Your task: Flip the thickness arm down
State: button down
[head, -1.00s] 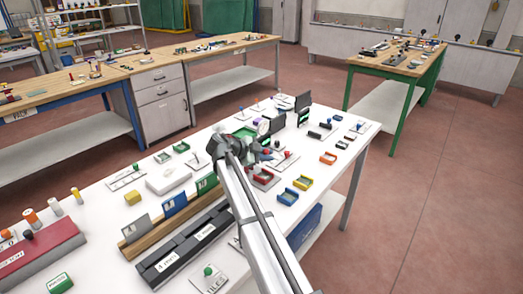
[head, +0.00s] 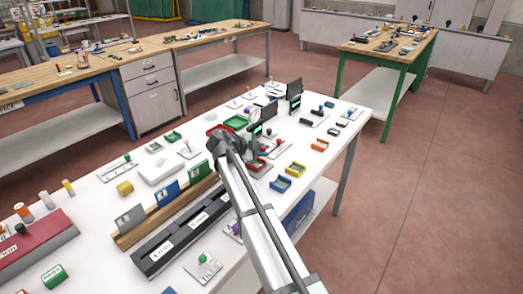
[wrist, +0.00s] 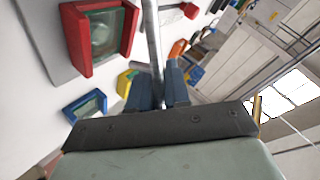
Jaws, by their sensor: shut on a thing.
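My gripper (head: 254,150) is over the white bench, beside a red tray (head: 260,166). In the wrist view, the two blue-grey fingers of my gripper (wrist: 158,90) are shut on a grey metal rod (wrist: 151,35). The rod runs up from between the fingers to the top edge of the picture. It may be the thickness arm; its pivot and far end do not show. The red tray also shows in the wrist view (wrist: 72,33), left of the rod and apart from the fingers. In the head view my wrist hides much of the grip.
A yellow tray (head: 297,170), a blue tray (head: 280,185) and an orange tray (head: 319,145) stand to the right. Dark upright panels (head: 294,92) stand behind. A wooden rack (head: 130,236) with coloured cards and a black rail (head: 160,256) lie to the left.

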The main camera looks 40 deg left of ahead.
jog(key=shift+d+f, duration=0.1)
jog(key=shift+d, duration=0.15)
jog(key=c, duration=1.2)
grip_release()
jog(key=shift+a, duration=0.15)
jog(key=v, duration=1.4)
jog(key=shift+w+f, duration=0.1)
